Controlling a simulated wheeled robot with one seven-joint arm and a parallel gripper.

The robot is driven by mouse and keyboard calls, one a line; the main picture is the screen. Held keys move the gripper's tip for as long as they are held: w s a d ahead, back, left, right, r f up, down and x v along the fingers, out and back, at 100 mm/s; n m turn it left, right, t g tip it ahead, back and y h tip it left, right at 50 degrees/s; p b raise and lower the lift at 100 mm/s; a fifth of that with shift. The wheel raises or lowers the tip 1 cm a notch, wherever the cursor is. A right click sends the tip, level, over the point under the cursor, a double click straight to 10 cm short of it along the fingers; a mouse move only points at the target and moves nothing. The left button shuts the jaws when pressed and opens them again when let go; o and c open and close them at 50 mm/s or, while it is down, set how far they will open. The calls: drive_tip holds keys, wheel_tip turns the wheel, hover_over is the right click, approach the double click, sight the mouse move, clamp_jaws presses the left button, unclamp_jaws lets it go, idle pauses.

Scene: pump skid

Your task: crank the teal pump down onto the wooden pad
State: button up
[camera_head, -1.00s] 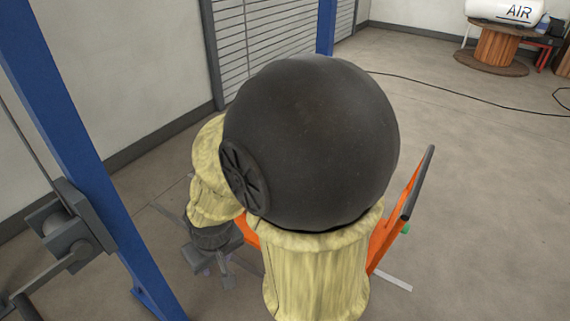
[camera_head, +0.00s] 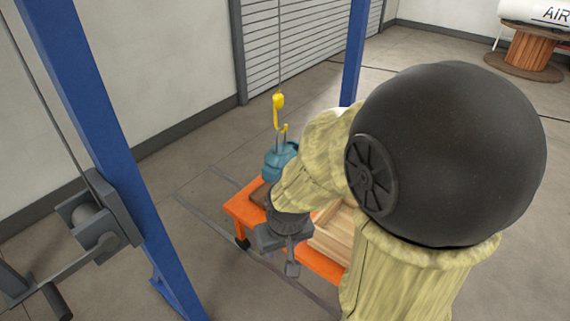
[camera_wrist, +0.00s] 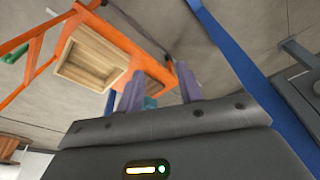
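The teal pump (camera_head: 280,160) hangs below a yellow hook (camera_head: 278,108) on a cable, over the left end of an orange cart (camera_head: 242,210). A brown wooden pad (camera_head: 261,193) shows just below it. My arm hides part of both, so I cannot tell whether they touch. A sliver of teal also shows between my fingers in the wrist view (camera_wrist: 151,102). The grey winch (camera_head: 98,222) with its crank handle (camera_head: 57,301) is on the blue post at left. My gripper (camera_wrist: 160,88) is open and empty, its fingers apart, away from the crank.
A blue post (camera_head: 105,130) stands between my gripper and the left wall. A pale wooden tray (camera_wrist: 92,62) sits on the cart. A second blue post (camera_head: 354,55) stands behind. A wooden spool (camera_head: 530,50) is at the far right. Floor around the cart is mostly open.

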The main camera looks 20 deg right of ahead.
drive_tip(key=shift+o, duration=1.2)
clamp_jaws()
drive_tip(key=shift+w, duration=0.1)
